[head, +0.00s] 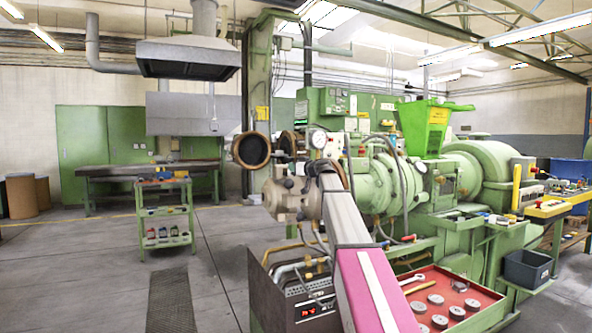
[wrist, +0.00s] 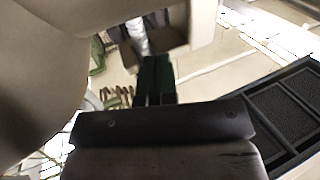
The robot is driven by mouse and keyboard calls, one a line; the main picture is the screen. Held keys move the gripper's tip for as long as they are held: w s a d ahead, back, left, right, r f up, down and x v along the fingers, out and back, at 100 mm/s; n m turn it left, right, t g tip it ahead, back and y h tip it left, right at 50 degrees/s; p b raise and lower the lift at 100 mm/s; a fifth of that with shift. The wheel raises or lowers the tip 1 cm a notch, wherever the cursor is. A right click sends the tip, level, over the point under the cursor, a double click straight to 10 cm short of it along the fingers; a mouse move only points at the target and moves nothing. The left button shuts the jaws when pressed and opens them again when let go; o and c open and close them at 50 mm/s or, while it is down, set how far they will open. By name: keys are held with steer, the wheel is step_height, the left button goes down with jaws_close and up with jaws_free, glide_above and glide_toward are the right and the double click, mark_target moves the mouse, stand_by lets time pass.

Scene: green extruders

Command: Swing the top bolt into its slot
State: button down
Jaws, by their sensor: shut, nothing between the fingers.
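My gripper (wrist: 154,75) shows in the wrist view with its dark, narrow fingers together and nothing between them. Just beyond the fingertips is a shiny grey metal piece (wrist: 138,36) in a dark gap between pale beige parts. I cannot tell whether it is the top bolt or whether the fingers touch it. In the head view my arm (head: 368,270) reaches toward the front of the green extruder (head: 380,185), beside a beige rounded part (head: 288,198). My gripper cannot be made out there. The bolt and slot cannot be picked out in the head view.
A round, brown-rimmed ring (head: 237,150) stands out left of the extruder front. A red tray (head: 483,296) with several round metal pieces lies low at right. A control box (head: 310,312) stands below the arm. A green cart (head: 166,212) stands left; open floor lies between.

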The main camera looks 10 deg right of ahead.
steer(key=shift+s+d+f+h, duration=0.15)
steer(key=shift+s+d+f, duration=0.05)
steer(key=shift+s+d, duration=0.3)
steer(key=shift+s+d+f+h, duration=0.2)
steer(key=shift+s+d, duration=0.2)
steer(key=shift+s, duration=0.2)
steer(key=v, duration=1)
steer(key=shift+s, duration=0.5)
